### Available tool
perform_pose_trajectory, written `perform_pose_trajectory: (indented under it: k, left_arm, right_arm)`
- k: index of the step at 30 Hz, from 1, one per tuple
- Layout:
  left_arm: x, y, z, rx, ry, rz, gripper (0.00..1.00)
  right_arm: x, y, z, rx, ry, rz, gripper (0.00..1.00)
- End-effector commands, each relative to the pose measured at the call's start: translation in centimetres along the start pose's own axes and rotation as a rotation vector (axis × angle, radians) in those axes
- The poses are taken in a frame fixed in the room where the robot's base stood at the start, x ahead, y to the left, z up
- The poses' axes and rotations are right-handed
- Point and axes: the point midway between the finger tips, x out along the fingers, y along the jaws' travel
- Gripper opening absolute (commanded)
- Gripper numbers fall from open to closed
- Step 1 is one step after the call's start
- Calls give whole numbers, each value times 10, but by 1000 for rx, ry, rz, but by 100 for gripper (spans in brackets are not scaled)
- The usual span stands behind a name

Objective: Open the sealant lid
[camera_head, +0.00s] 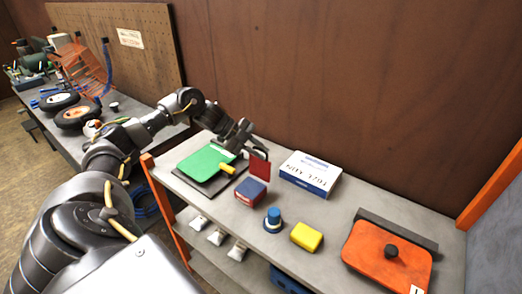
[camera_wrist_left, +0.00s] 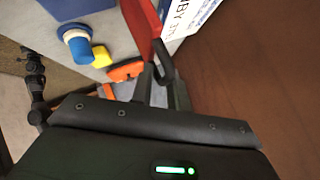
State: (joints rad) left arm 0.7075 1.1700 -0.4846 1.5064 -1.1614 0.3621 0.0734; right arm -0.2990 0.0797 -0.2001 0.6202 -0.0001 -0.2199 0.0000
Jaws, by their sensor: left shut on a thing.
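My left gripper (camera_head: 246,141) comes in over the bench from the left. It is shut on a flat red plate (camera_head: 260,165) that stands roughly upright; the wrist view shows its red edge (camera_wrist_left: 143,25) at the fingers (camera_wrist_left: 162,70). I cannot tell if the plate is joined to anything. An orange lid (camera_head: 386,256) with a black knob (camera_head: 391,251) lies far right. No sealant label is readable. My right gripper does not show.
A white and blue carton (camera_head: 310,173) stands right of the plate, near the brown wall. A blue-capped round piece (camera_head: 272,219) and a yellow block (camera_head: 307,236) stand near the front edge. Wheels (camera_head: 76,115) lie on the far bench. Bare grey top separates the yellow block and orange lid.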

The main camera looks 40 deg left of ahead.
Motion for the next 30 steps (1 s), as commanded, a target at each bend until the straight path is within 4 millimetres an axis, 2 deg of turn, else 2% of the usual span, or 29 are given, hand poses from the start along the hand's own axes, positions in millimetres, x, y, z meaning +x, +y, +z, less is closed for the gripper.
perform_pose_trajectory:
  k: [4, 5, 8, 16, 19, 23, 30]
  left_arm:
    - [3, 1, 0, -3, 3, 4, 0]
    - [3, 1, 0, -3, 3, 4, 19]
    - [3, 2, 0, -3, 3, 5, 30]
    - [3, 3, 1, -3, 1, 8, 30]
    - [-3, 3, 2, -2, -1, 6, 30]
    - [-24, 3, 4, 0, -4, 2, 30]
    - [-73, 1, 2, 1, -2, -3, 30]
  right_arm:
    - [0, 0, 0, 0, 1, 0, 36]
    - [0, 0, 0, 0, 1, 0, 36]
    - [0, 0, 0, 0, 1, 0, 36]
    - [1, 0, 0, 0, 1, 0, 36]
    - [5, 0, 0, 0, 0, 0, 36]
    - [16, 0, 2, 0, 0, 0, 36]
    - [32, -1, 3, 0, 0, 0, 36]
